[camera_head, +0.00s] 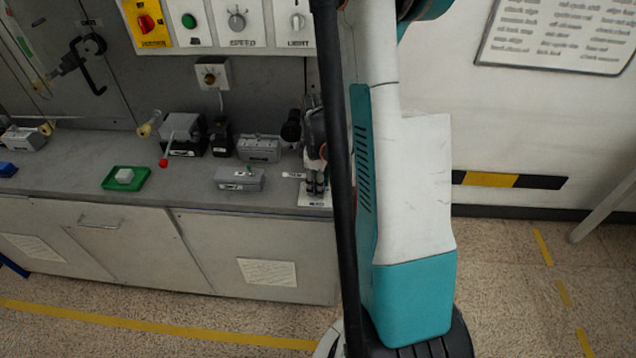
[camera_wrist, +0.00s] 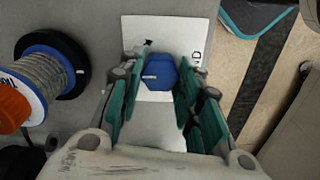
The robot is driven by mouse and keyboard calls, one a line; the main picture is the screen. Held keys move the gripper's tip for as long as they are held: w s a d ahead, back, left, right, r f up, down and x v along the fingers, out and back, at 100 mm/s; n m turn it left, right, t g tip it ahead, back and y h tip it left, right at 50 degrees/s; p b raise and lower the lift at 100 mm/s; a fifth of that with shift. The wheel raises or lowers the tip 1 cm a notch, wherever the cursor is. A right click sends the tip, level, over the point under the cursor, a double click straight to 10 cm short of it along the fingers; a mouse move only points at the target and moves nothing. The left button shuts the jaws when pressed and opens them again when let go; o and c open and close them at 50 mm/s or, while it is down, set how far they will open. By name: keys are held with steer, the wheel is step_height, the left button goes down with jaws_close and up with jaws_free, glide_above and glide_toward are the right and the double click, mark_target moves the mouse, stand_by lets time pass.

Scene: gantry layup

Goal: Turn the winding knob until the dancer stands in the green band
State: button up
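The winding knob (camera_wrist: 158,74) is blue with a pale line on its face, and it sits on a white plate (camera_wrist: 185,30) in the wrist view. My gripper (camera_wrist: 160,80) is open, with its teal fingers to the left and right of the knob. I cannot tell whether either finger touches it. In the head view the knob is not clearly seen, and my arm covers part of the bench's right end.
A spool of grey line (camera_wrist: 40,75) with blue flanges lies left of the fingers, with an orange part (camera_wrist: 12,107) beside it. In the head view, a green tray (camera_head: 107,183) and grey boxes (camera_head: 240,180) stand on the bench. A control panel (camera_head: 213,38) is above.

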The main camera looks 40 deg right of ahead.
steer(key=shift+m, duration=0.4)
steer(key=m+b, duration=0.1)
steer(key=m, duration=0.2)
steer(key=m+b, duration=0.1)
steer(key=m, duration=0.7)
steer(key=shift+b, duration=0.4)
steer(key=shift+m, duration=1.9)
steer(key=o, duration=1.1)
